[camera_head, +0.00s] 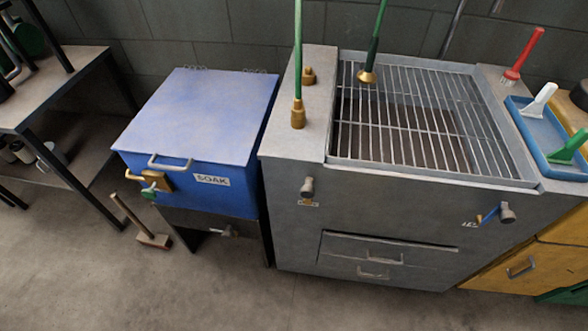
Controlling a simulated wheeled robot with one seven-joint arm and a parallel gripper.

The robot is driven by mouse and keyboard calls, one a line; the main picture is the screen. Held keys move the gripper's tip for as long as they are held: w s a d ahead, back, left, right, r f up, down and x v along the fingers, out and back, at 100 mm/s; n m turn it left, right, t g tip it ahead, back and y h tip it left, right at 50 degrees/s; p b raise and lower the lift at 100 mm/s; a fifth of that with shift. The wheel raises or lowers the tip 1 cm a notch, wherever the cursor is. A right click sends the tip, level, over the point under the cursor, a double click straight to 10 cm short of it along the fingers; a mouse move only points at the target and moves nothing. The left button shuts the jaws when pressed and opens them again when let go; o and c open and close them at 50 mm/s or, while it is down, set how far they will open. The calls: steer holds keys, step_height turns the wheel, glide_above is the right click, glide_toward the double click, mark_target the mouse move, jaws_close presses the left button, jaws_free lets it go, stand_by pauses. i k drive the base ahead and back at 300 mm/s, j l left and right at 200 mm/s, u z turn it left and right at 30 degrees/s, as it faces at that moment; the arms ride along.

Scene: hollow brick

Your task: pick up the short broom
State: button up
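A short broom (154,240) stands on the concrete floor at the lower left, in front of the blue box labelled SOAK. Its wooden handle tilts up and to the left from a reddish-brown head with pale bristles at the floor. The handle's top end is near the table leg at the left. My gripper is not in view.
The blue SOAK box (200,115) sits on a dark stand close behind the broom. A table (60,80) with dark legs is at the left. A grey sink unit (380,215) with a grate (405,110) fills the middle right. The floor in front is clear.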

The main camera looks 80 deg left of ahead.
mark_target(147, 238)
steer(key=u, duration=3.45)
steer(key=i+l+u, duration=0.2)
steer(key=l+u, duration=0.25)
steer(key=i+l+u, duration=0.1)
steer(key=l+u, duration=0.8)
steer(key=k+l+u, duration=0.1)
steer(key=l+u, duration=0.35)
steer(key=l, duration=0.15)
